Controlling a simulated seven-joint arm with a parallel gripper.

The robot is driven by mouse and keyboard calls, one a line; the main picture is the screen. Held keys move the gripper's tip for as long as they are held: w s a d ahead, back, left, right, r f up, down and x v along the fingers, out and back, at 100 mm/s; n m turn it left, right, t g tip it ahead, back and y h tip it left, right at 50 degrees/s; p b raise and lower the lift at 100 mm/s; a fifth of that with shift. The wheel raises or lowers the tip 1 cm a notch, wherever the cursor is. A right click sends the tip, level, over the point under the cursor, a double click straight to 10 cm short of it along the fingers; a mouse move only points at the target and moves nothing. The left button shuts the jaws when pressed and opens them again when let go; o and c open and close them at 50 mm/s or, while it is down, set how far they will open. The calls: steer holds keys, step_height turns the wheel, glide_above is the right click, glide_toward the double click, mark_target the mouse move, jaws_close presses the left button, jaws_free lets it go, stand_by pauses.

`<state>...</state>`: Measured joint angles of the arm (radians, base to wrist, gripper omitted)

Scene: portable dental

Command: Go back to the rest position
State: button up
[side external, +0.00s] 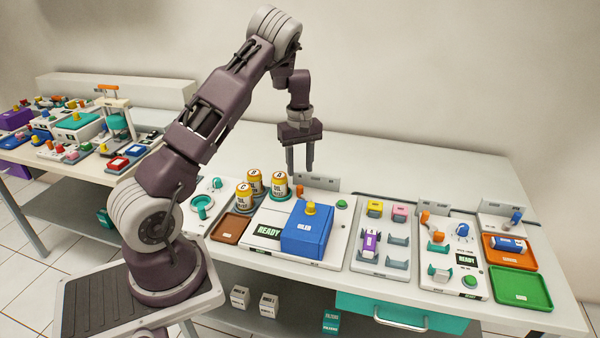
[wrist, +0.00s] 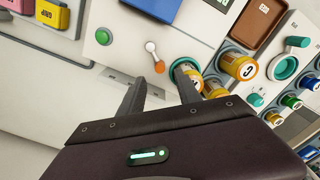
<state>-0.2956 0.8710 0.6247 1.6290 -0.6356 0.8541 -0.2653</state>
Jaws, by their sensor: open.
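My gripper (side external: 302,168) hangs from the bent arm, pointing down, above the back part of the bench. Its two fingers are apart with nothing between them. In the wrist view the gripper (wrist: 162,88) shows its fingers apart over the white station panel. It is close to the yellow-banded canisters (side external: 279,185) and behind the blue box (side external: 307,233), without visible contact. The canisters also show in the wrist view (wrist: 238,66).
The white bench (side external: 440,170) is clear at the back right. A brown tray (side external: 233,227) lies at the left of the READY panel. A rack with several holders (side external: 397,240), an orange tray (side external: 512,257) and a green tray (side external: 520,287) stand to the right. A second bench (side external: 85,175) is at the left.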

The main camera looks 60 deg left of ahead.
steer(key=s+d+r+m+t+h, duration=0.1)
steer(key=s+d+r+m, duration=0.15)
steer(key=d+r, duration=0.65)
steer(key=s+d+r+m+t, duration=0.15)
steer(key=d+r+m, duration=0.25)
steer(key=d+r, duration=0.5)
steer(key=s+d+r+m+t, duration=0.1)
steer(key=s+d+r+m, duration=0.4)
steer(key=s+d, duration=0.35)
steer(key=s+d+m+t, duration=0.1)
steer(key=s+m, duration=0.1)
steer(key=s, duration=0.4)
steer(key=s+d+f+m+t+y, duration=0.1)
steer(key=s+d+m, duration=0.1)
steer(key=s, duration=0.3)
steer(key=shift+s+d+m, duration=0.25)
steer(key=shift+s+m, duration=0.1)
steer(key=shift+m, duration=0.2)
